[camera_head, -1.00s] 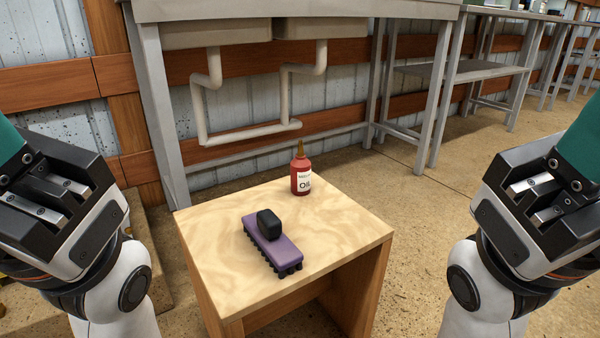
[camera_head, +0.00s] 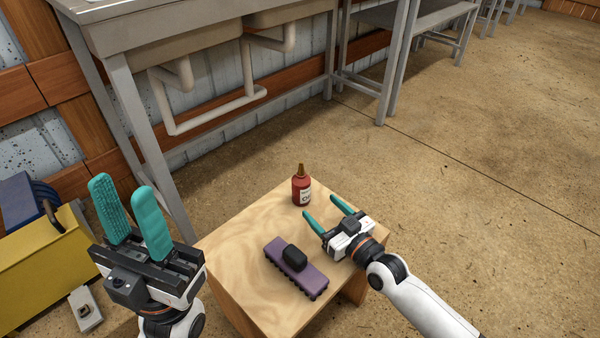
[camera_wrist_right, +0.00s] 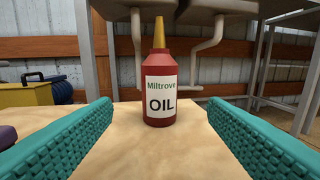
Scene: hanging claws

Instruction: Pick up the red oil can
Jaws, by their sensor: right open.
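The red oil can (camera_head: 301,187), with a yellow nozzle and a white label, stands upright near the back corner of the wooden stool (camera_head: 245,250). It also shows in the right wrist view (camera_wrist_right: 159,75), centred ahead of the fingers. My right gripper (camera_head: 326,208) is open just above the stool's right side, with its teal fingers pointing toward the can. The can stands beyond the fingertips, and nothing is between the fingers. My left gripper (camera_head: 129,215) is left of the stool, with its teal fingers pointing up, apart and empty.
A purple brush (camera_head: 305,276) with a black handle lies on the stool, left of my right gripper. A metal sink bench (camera_head: 130,12) with white pipes (camera_head: 215,120) stands behind. A yellow toolbox (camera_head: 40,265) is at the left. The floor at the right is clear.

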